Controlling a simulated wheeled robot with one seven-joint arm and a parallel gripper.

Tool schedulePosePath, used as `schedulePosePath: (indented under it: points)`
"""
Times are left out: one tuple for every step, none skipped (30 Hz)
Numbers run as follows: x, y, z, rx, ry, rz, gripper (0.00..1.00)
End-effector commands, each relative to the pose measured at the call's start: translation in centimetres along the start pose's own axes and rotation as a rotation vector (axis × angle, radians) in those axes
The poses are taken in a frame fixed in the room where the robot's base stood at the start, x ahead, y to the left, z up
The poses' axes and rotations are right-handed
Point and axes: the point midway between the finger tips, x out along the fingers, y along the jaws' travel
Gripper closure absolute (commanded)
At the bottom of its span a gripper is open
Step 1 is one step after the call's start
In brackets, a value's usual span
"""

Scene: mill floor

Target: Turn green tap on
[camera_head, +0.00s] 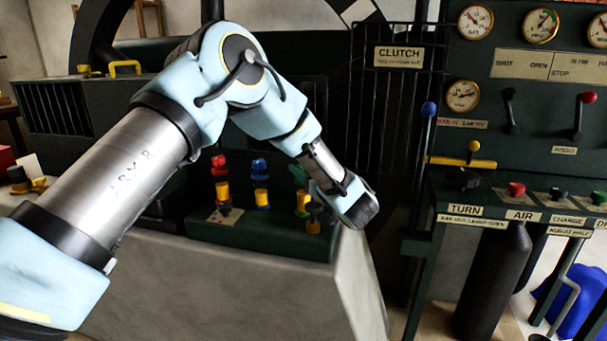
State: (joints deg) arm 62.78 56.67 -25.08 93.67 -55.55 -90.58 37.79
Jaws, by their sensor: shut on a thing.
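The fingertips are small, dark and partly hidden by my own wrist. How far the handle is turned cannot be told.
A red tap (218,163) and a blue tap (259,165) stand left of the green one. A blue-knobbed lever (429,110) and the control panel (540,85) with gauges are to the right. A dark grille (400,130) stands behind.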

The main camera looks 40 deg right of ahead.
Motion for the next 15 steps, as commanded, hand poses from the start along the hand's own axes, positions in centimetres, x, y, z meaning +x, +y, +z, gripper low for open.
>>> schedulePosePath:
  points:
    - [-0.02, 0.13, 0.02, -0.002, 0.002, -0.015, 1.0]
    - [-0.02, 0.14, 0.01, -0.002, 0.002, -0.023, 1.0]
    - [0.01, 0.11, -0.01, -0.002, 0.001, -0.035, 1.0]
    - [0.03, 0.1, -0.02, -0.003, 0.001, -0.042, 1.0]
    - [0.04, 0.08, -0.03, -0.002, 0.002, -0.048, 1.0]
    - [0.05, 0.06, -0.04, -0.002, 0.002, -0.055, 1.0]
    - [0.06, 0.04, -0.05, -0.002, 0.002, -0.059, 1.0]
    - [0.07, 0.03, -0.06, -0.002, 0.002, -0.063, 1.0]
    - [0.08, 0.02, -0.07, -0.002, 0.002, -0.066, 1.0]
    - [0.09, 0.01, -0.09, -0.002, 0.002, -0.068, 1.0]
    - [0.1, 0.01, -0.1, -0.001, 0.002, -0.07, 1.0]
    - [0.1, 0.0, -0.11, -0.001, 0.003, -0.071, 1.0]
    - [0.11, 0.0, -0.12, -0.001, 0.003, -0.071, 1.0]
    - [0.11, 0.0, -0.13, -0.001, 0.003, -0.071, 1.0]
    - [0.11, 0.0, -0.13, -0.001, 0.003, -0.071, 1.0]
